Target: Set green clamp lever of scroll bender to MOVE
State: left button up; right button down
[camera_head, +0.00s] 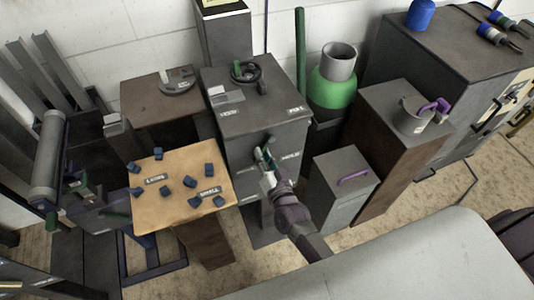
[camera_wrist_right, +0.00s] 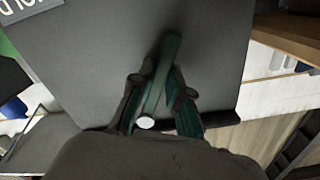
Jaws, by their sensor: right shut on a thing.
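The green clamp lever (camera_head: 263,154) is on the front face of the dark grey scroll bender block (camera_head: 238,138) in the head view. My right gripper (camera_head: 267,166) reaches it from the front and partly covers it. In the right wrist view the green lever (camera_wrist_right: 163,70) lies between the two fingers of my right gripper (camera_wrist_right: 158,88), which is shut on it. The lever stands tilted slightly in that view, with a pale round end near the palm. A white label (camera_head: 291,155) sits right of the lever; its text is too small to read surely. My left gripper is not in view.
A wooden-topped table (camera_head: 180,210) with several blue blocks stands left of the bender. A grey box with a purple handle (camera_head: 354,180) stands close to the right of my forearm. A green cylinder (camera_head: 332,88) stands behind. A pale surface (camera_head: 420,260) fills the lower right.

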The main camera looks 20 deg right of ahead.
jog(key=shift+a+r+m, duration=0.2)
jog(key=shift+a+m, duration=0.1)
jog(key=shift+m, duration=0.4)
jog(key=c, duration=1.1)
grip_release()
jog(key=shift+s, duration=0.15)
jog(key=s, duration=1.1)
jog(key=shift+s+d, duration=0.15)
jog(key=shift+s, duration=0.2)
